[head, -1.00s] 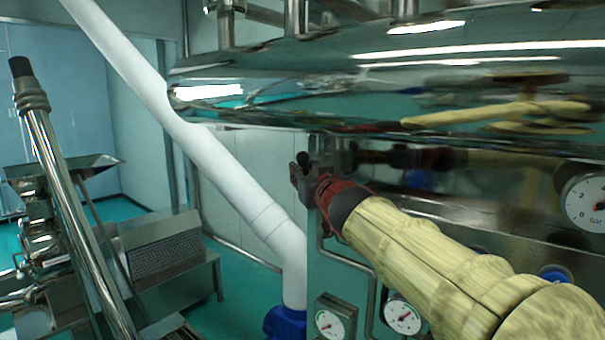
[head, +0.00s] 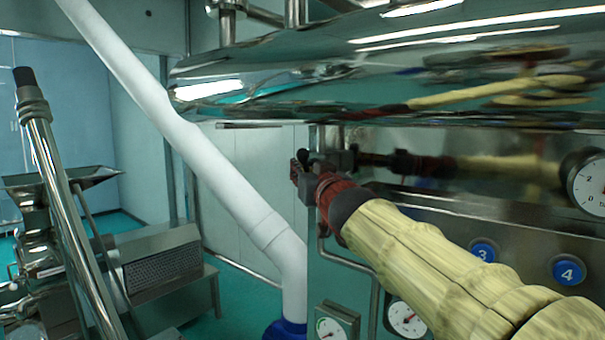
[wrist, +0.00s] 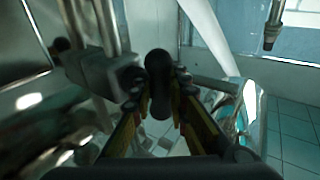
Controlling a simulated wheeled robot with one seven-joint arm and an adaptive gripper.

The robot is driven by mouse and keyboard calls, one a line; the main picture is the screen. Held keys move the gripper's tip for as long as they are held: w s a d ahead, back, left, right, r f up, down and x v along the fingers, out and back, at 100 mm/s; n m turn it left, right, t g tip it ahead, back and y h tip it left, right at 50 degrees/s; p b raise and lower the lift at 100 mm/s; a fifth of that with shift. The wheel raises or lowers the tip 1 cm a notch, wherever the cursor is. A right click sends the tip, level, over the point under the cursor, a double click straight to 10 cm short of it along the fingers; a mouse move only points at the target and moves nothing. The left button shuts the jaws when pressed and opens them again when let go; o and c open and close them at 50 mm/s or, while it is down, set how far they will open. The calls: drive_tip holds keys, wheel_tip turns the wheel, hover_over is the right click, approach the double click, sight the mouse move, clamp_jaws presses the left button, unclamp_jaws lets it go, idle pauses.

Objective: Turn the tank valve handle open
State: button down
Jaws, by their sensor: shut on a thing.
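The tank valve handle (wrist: 158,68) is a dark, rounded lever in the middle of the wrist view. It stands between the two fingers of my gripper (wrist: 157,100), which are shut on it. In the head view my gripper (head: 303,165) is at the left edge of the steel panel, just below the shiny tank (head: 300,95). There my red and dark wrist hides most of the handle and the valve body. A grey metal valve part (wrist: 100,72) sits close to the left finger in the wrist view.
The tank's underside hangs close above my arm. Blue buttons marked 3 (head: 484,252) and 4 (head: 569,269) and several gauges (head: 590,185) sit on the panel. A thick white pipe (head: 215,165) slopes down on the left, with steel machinery (head: 165,265) beyond it.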

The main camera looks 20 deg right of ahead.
drive_tip(key=c, duration=1.7)
unclamp_jaws()
drive_tip(key=shift+s, duration=0.1)
drive_tip(key=s, duration=0.8)
drive_tip(key=s+f, duration=0.1)
drive_tip(key=s, duration=0.2)
drive_tip(key=shift+s+d, duration=0.25)
drive_tip(key=shift+s, duration=0.15)
